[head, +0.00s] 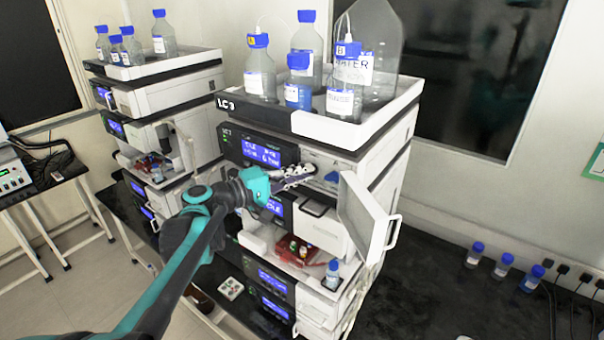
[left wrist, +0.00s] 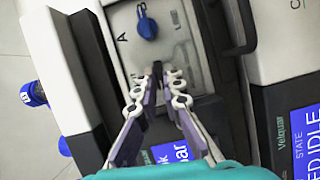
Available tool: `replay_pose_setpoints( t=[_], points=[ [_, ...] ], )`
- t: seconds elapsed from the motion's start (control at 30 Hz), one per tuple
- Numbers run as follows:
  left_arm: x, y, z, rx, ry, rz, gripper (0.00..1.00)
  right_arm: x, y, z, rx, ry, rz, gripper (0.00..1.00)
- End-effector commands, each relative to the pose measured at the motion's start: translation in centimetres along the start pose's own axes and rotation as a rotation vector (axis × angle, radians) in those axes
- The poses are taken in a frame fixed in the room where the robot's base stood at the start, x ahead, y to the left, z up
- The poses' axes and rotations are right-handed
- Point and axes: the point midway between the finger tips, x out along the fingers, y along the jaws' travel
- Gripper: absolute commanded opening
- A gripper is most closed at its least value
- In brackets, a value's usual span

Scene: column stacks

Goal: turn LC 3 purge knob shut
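The LC 3 stack, with its label (head: 226,102) on the top tray, stands in the middle of the head view. Its blue purge knob (head: 332,176) is on the light front panel of the upper module, right of the display. In the left wrist view the knob (left wrist: 147,28) sits at top centre, its narrow end pointing up in the picture. My left gripper (head: 312,171) is in front of this panel, just left of the knob. In the left wrist view its fingertips (left wrist: 157,70) are together with nothing between them, apart from the knob. My right gripper is not in view.
An open white door (head: 368,216) juts out below and right of the knob. Bottles (head: 260,72) stand in the tray (head: 350,130) above. Another column stack (head: 160,100) stands to the left. Small blue-capped bottles (head: 503,264) stand on the dark bench at right.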

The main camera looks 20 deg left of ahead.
Motion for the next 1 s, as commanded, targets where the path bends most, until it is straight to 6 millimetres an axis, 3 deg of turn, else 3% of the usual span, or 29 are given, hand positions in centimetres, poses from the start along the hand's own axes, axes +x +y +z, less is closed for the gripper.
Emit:
replay_pose_setpoints(
  t=[0.47,1.0],
  points=[
    [0.0,0.1,0.0,0.098,0.0,-0.043,0.0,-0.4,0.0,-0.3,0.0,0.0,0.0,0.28],
    [0.0,0.6,0.2,0.542,-0.003,-0.227,0.0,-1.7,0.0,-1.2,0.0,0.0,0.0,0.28]
  ],
)
